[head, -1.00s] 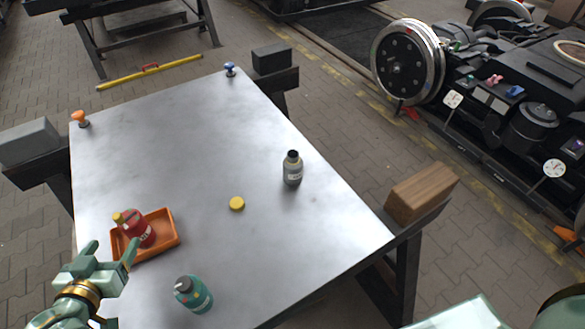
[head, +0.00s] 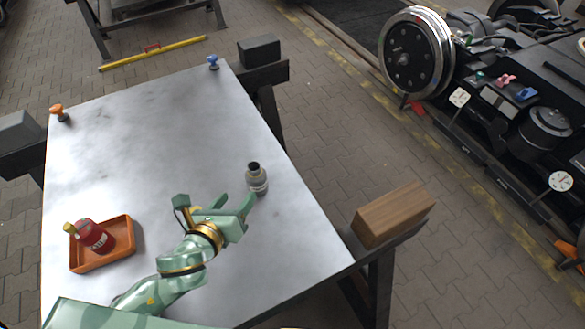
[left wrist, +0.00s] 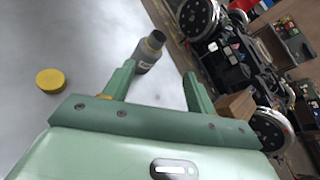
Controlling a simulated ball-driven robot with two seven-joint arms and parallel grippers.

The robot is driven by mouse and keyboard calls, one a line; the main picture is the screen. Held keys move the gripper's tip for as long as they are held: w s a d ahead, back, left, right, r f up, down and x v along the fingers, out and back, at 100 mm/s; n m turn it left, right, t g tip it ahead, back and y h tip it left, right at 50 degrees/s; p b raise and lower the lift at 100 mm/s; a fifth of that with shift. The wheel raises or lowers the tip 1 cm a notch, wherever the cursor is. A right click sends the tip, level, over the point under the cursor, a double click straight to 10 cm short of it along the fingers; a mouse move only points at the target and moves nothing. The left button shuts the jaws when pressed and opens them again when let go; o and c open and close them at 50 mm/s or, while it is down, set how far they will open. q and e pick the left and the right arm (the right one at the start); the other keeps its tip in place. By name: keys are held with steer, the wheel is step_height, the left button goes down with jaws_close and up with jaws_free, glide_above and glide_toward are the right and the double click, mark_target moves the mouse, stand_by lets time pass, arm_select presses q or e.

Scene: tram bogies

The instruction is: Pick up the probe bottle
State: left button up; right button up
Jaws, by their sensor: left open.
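A grey bottle with a black cap and a pale label (head: 257,182) stands upright on the metal table, right of its middle. It also shows in the left wrist view (left wrist: 149,52). A red bottle with a yellow cap (head: 93,236) leans in an orange tray (head: 124,256) at the left. The labels are too small to read, so I cannot tell by name which is the probe bottle. My left gripper (head: 236,203) is open and empty, just short of the grey bottle, which appears ahead between the fingers in the wrist view (left wrist: 160,73). My right gripper is out of view.
The metal table (head: 160,130) is clear beyond the grey bottle. A yellow lid (left wrist: 50,80) lies on it. Orange (head: 59,112) and blue (head: 213,62) knobs stand at the far corners. A wooden block (head: 392,214) sits on the right trestle.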

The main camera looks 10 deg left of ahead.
mark_target(257, 166)
arm_select(q)
steer(key=w+f+m+b, duration=0.1)
steer(key=w, duration=0.2)
steer(key=w+f+m+b, duration=0.1)
steer(key=w, duration=0.2)
steer(key=w+f+m+b, duration=0.1)
steer(key=w+f, duration=0.1)
steer(key=w, duration=0.2)
steer(key=shift+d+f+m, duration=0.1)
steer(key=shift+d+m, duration=0.25)
steer(key=shift+m, duration=0.05)
steer(key=b+x, duration=0.2)
steer(key=x, duration=0.2)
steer(key=shift+w+d+f, duration=0.15)
steer(key=shift+w+f, duration=0.1)
steer(key=shift+w, duration=0.3)
steer(key=shift+s+r, duration=0.1)
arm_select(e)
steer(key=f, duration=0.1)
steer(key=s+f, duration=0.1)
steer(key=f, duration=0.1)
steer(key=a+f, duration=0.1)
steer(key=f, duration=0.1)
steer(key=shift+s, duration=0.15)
arm_select(q)
steer(key=c, duration=1.1)
